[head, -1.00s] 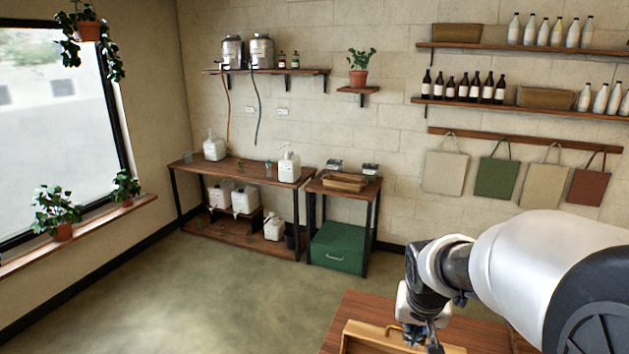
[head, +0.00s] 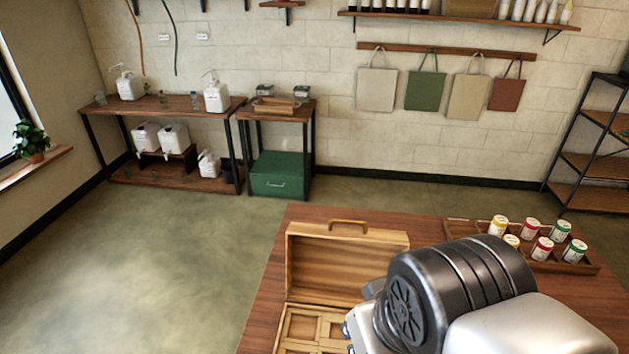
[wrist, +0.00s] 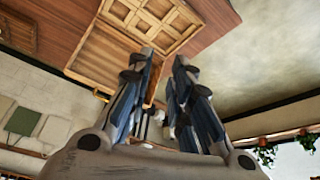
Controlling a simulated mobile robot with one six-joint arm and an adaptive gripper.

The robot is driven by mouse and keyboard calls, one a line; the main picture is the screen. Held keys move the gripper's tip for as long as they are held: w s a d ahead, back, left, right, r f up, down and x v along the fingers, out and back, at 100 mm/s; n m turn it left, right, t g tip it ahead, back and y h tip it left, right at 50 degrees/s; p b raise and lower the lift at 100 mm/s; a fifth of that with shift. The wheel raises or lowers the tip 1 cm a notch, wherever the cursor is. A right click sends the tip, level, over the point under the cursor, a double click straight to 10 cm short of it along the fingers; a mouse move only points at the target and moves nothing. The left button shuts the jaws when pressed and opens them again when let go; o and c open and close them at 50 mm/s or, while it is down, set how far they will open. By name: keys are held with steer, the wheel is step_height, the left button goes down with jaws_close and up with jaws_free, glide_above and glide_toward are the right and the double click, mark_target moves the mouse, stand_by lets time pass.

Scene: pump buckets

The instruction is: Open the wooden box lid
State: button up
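The wooden box (head: 284,335) stands on the brown table, its divided inside showing at the bottom edge of the head view. Its lid (head: 340,265) is open and stands up at the back, with the handle (head: 347,224) on its top edge. In the wrist view the lid (wrist: 103,57) and the divided box (wrist: 150,22) show beyond my fingers. My gripper (wrist: 163,58) has its two fingers apart with a gap between the tips and appears empty. I cannot tell whether a finger touches the lid. In the head view my arm hides most of the gripper and the box's right part.
A tray (head: 592,268) with several small lidded jars (head: 542,249) stands on the table to the right. The table (head: 262,305) is bare left of the box. Open floor (head: 170,260) lies to the left. A green chest (head: 281,174) stands under a side table at the back.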

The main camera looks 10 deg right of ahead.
steer(key=shift+o, duration=0.8)
steer(key=w+d+r+n+p, duration=0.1)
steer(key=w+r+n+p, duration=0.2)
steer(key=w+r, duration=0.3)
steer(key=w, duration=0.4)
steer(key=shift+w+d+r+n+h+p, duration=0.2)
steer(key=shift+d+r+n+h+p, duration=0.1)
steer(key=shift+d+n+p, duration=0.1)
steer(key=n+g+p, duration=0.1)
steer(key=n+p, duration=0.5)
steer(key=n, duration=0.3)
glide_above(343, 231)
steer(key=shift+h, duration=0.4)
step_height(343, 231, down, 20)
steer(key=shift+f, duration=0.25)
steer(key=shift+c, duration=0.2)
jaws_close()
